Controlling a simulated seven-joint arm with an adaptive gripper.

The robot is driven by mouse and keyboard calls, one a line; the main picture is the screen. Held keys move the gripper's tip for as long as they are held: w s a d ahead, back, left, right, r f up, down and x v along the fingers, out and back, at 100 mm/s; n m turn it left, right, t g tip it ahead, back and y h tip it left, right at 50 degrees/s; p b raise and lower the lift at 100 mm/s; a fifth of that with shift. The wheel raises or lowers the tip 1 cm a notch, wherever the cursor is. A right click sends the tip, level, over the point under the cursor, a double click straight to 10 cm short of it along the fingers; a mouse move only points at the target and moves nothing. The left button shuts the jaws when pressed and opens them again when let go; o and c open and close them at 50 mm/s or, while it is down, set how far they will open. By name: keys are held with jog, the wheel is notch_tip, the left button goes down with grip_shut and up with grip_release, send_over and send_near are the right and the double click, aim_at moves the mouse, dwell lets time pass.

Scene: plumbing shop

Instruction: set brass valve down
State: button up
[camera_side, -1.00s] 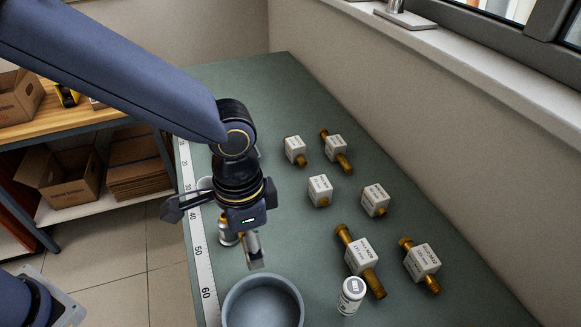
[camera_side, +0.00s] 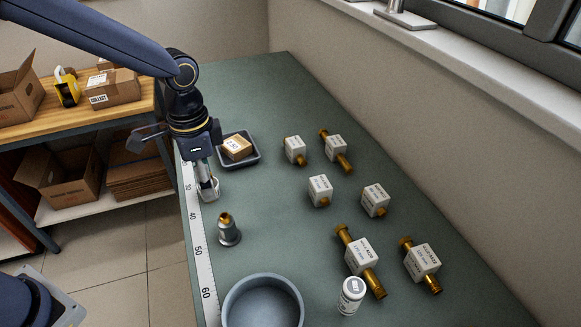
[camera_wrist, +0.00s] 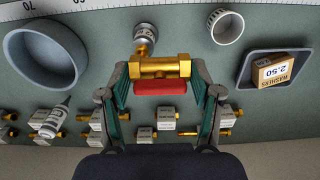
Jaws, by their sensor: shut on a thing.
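The brass valve (camera_wrist: 160,67), with a red handle, is between the fingers of my gripper (camera_wrist: 162,80) in the wrist view. My gripper is shut on its two sides. In the side view my gripper (camera_side: 206,180) points down over the left edge of the green bench (camera_side: 285,240), close to a white cup. The valve cannot be made out there, being hidden by the fingers. Whether it touches the bench is unclear.
The white cup (camera_wrist: 226,27) and a dark tray (camera_side: 243,163) holding a small box (camera_side: 236,147) are nearby. A silver and brass fitting (camera_side: 228,231) stands towards the round grey bowl (camera_side: 262,303). Several tagged brass parts lie to the right. Mid-bench is clear.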

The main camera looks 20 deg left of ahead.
jog(key=w+d+f, duration=0.2)
jog(key=w+f, duration=0.2)
jog(key=w, duration=0.4)
send_over(260, 194)
notch_tip(260, 194, down, 6)
jog(key=shift+s+r, duration=0.1)
jog(key=shift+d+f, duration=0.1)
jog(key=shift+f, duration=1.45)
jog(key=shift+f, duration=0.15)
jog(key=o, duration=1.3)
jog(key=shift+c, duration=0.2)
